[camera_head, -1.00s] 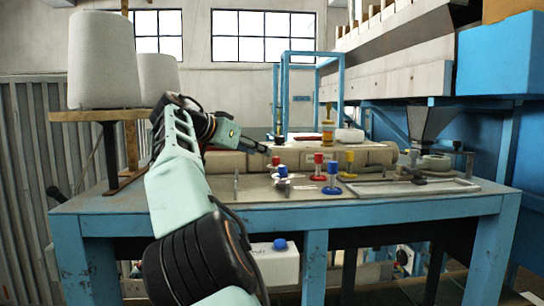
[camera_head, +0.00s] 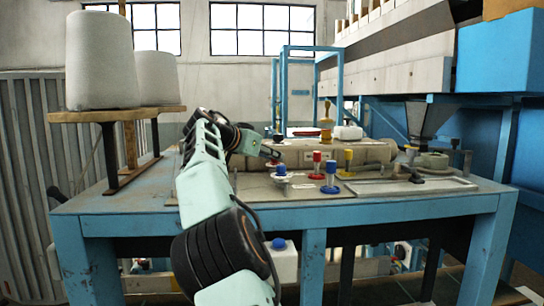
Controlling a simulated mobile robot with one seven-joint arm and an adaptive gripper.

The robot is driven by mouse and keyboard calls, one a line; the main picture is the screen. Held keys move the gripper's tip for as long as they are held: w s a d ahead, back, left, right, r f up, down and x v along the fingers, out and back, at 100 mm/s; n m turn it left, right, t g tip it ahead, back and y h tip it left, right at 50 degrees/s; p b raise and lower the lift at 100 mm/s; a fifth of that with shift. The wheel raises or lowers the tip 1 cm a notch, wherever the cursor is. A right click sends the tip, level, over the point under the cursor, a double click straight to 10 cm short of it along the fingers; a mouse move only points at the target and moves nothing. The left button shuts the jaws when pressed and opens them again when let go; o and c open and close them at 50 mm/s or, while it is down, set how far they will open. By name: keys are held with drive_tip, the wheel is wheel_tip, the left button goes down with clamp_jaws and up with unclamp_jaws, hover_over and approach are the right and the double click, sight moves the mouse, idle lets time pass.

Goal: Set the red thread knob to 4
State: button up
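A red-topped knob (camera_head: 317,157) stands upright on the panel on the blue table, behind a blue-topped knob (camera_head: 331,172) and left of a yellow-topped knob (camera_head: 348,158). Any scale or number at the red knob is too small to read. My gripper (camera_head: 273,155) is left of the red knob, apart from it, above and behind a blue-capped part on a pale disc (camera_head: 281,171). It is small and dark here, and I cannot tell whether its fingers are open or shut.
Two large white thread cones (camera_head: 101,60) stand on a wooden shelf at left. A beige sack (camera_head: 360,150) lies behind the knobs. An amber bottle-like item (camera_head: 326,120) stands behind them. A dark-handled tool (camera_head: 412,173) and a metal tray (camera_head: 440,186) lie at right.

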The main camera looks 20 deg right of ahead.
clamp_jaws()
drive_tip(key=shift+f+b, duration=0.15)
drive_tip(key=shift+b, duration=0.35)
drive_tip(key=shift+s+d+f+n+t+y+b, duration=0.15)
drive_tip(key=shift+n+t+y+b, duration=0.3)
drive_tip(key=shift+b, duration=0.7)
drive_tip(key=n+t+y+b, duration=0.1)
drive_tip(key=b, duration=0.2)
drive_tip(key=shift+d+n, duration=0.1)
drive_tip(key=shift+n, duration=0.25)
drive_tip(key=shift+s+n+t+y+b, duration=0.1)
drive_tip(key=shift+n+t+y+b, duration=0.5)
drive_tip(key=shift+t+y, duration=0.05)
drive_tip(key=shift+r+n, duration=0.3)
drive_tip(key=shift+y, duration=0.3)
drive_tip(key=o, duration=0.5)
unclamp_jaws()
